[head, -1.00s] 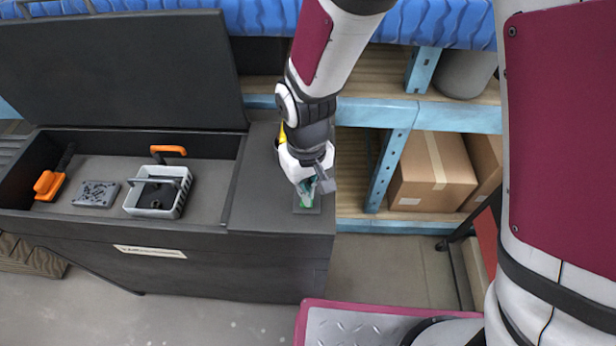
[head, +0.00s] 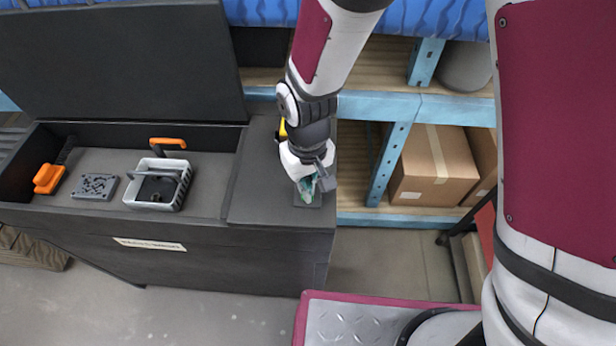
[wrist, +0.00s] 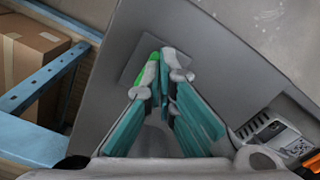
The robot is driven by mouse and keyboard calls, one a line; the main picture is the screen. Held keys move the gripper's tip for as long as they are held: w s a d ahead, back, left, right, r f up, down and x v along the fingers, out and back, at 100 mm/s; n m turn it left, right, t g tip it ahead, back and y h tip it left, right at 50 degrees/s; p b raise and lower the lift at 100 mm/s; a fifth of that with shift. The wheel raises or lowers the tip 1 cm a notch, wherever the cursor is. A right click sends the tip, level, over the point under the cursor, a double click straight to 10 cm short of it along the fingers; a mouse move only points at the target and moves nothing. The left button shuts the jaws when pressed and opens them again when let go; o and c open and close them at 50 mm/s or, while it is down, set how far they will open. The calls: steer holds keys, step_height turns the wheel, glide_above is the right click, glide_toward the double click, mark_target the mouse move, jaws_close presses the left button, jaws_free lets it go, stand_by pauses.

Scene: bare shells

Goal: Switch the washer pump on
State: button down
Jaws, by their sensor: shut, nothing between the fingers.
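A small dark square plate (head: 314,203) lies on the right end of the dark bench top. It also shows in the wrist view (wrist: 130,72), under my fingertips. A bright green strip (wrist: 150,72) shows there beside one fingertip; it looks like part of a switch, mostly hidden by the fingers. I cannot read its on or off position. My gripper (head: 308,192) points down at the plate, with its teal fingers shut and empty. In the wrist view its tips (wrist: 165,58) are over the plate, at or very near the green strip.
Left of the plate, the bench's open bin holds a grey basket (head: 137,189), a grey perforated block (head: 95,187) and orange-handled items. The raised lid (head: 120,65) stands behind. A blue shelf post (head: 390,165) and cardboard box (head: 432,170) stand right. A yellow item is partly hidden behind my arm.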

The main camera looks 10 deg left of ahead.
steer(key=shift+f, duration=0.4)
steer(key=shift+r, duration=0.1)
steer(key=shift+r+p, duration=1.6)
steer(key=shift+r, duration=1.8)
steer(key=d+r+m+t+b, duration=0.2)
steer(key=d+r+m+t, duration=0.1)
steer(key=d+r, duration=1.25)
steer(key=s+d+r+m+t+b, duration=0.1)
steer(key=s+d+r+m+t, duration=0.1)
steer(key=s+d+r, duration=0.6)
steer(key=shift+s+m+t, duration=0.15)
steer(key=shift+m+t, duration=0.15)
steer(key=shift+m, duration=0.5)
